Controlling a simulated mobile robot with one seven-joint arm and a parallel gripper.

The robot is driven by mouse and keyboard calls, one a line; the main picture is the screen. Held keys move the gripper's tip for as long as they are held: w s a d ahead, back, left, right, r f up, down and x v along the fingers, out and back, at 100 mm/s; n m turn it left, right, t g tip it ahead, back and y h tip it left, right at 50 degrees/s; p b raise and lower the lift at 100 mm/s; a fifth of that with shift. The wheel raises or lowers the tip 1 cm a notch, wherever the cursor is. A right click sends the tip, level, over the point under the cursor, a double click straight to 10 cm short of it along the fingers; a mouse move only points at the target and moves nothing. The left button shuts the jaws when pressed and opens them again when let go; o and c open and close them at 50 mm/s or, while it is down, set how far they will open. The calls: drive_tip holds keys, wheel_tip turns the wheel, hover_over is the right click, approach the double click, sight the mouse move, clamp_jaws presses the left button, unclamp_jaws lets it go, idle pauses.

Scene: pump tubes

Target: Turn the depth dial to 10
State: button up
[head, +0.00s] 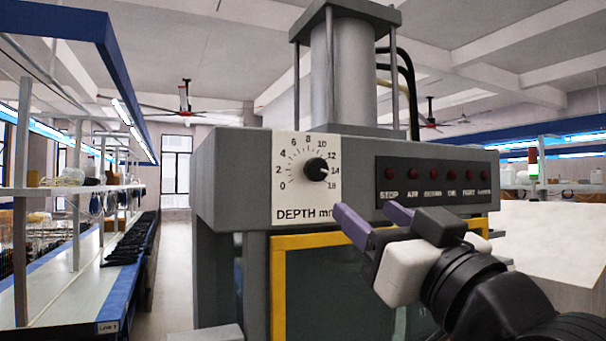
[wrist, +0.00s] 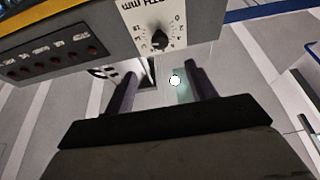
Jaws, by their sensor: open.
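The depth dial (head: 316,168) is a round black knob on a white scale plate (head: 290,204) on the grey front of the machine. Its white mark points right, at about 14. The knob also shows upside down in the wrist view (wrist: 160,39), just beyond my fingertips. My gripper (head: 364,211) is open and empty, with two purple fingers apart. It is in front of the machine, below and right of the dial in the head view, and does not touch the knob. Both fingers show in the wrist view (wrist: 166,66).
A dark panel (head: 431,181) with a row of red buttons is right of the dial. A yellow frame (head: 278,290) edges the opening below. A grey cylinder (head: 343,75) stands on top of the machine. A long bench (head: 70,270) is at left, with an aisle beside it.

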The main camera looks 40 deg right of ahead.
sight(319, 173)
drive_tip(key=p+x, duration=0.5)
drive_tip(key=x, duration=0.8)
drive_tip(key=shift+w, duration=0.2)
drive_tip(key=c, duration=1)
drive_tip(key=shift+f, duration=0.1)
